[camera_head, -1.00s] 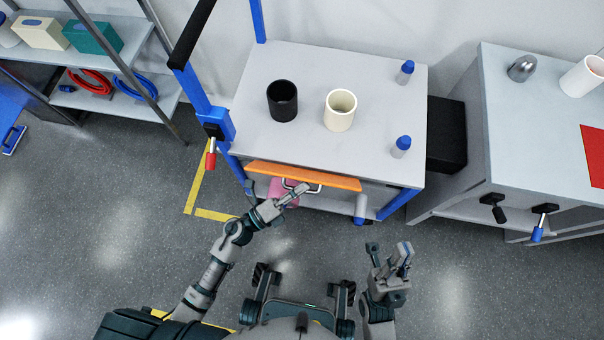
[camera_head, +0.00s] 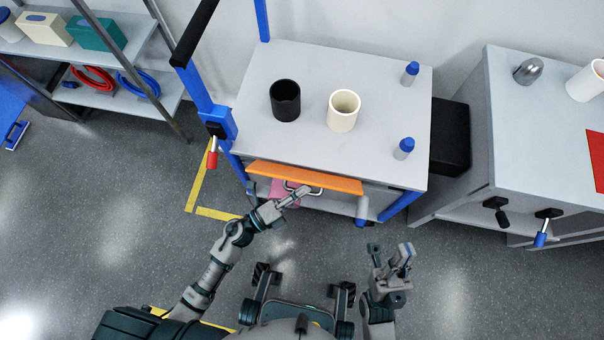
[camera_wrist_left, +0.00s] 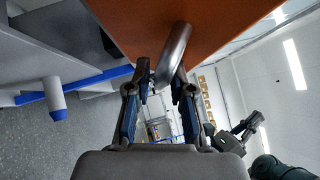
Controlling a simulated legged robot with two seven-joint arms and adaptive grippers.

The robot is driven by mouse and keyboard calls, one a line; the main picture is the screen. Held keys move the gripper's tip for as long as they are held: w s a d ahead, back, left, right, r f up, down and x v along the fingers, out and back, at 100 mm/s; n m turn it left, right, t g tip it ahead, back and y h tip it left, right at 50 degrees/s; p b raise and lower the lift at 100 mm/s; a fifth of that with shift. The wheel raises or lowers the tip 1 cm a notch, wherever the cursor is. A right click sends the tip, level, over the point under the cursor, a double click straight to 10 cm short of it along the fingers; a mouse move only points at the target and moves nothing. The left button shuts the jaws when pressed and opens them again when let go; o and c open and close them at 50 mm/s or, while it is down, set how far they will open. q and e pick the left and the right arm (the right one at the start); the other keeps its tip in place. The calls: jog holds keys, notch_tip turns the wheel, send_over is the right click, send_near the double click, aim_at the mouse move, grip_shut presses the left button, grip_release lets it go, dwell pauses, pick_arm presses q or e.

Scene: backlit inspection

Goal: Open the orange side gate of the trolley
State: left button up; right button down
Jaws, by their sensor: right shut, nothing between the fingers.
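The orange side gate (camera_head: 305,178) is a narrow board along the near side of the trolley (camera_head: 245,130), below its grey top. It fills the upper part of the left wrist view (camera_wrist_left: 225,22). A curved metal handle (camera_wrist_left: 174,52) stands out from the gate; it also shows in the head view (camera_head: 316,191). My left gripper (camera_head: 304,190) is at this handle. In the left wrist view its fingers (camera_wrist_left: 161,75) close in on both sides of the bar; the exact contact is hard to see. My right gripper (camera_head: 403,252) is shut and empty, right of my base and apart from the trolley.
A black cup (camera_head: 285,100), a cream cup (camera_head: 343,110) and two blue-capped bottles stand on the trolley top. A red-ended lever (camera_head: 212,154) hangs at its left post. A grey bench (camera_head: 462,150) stands to the right.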

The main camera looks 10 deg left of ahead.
pick_arm(q)
jog(key=shift+a, duration=0.1)
jog(key=v, duration=1.2)
jog(key=shift+w, duration=0.1)
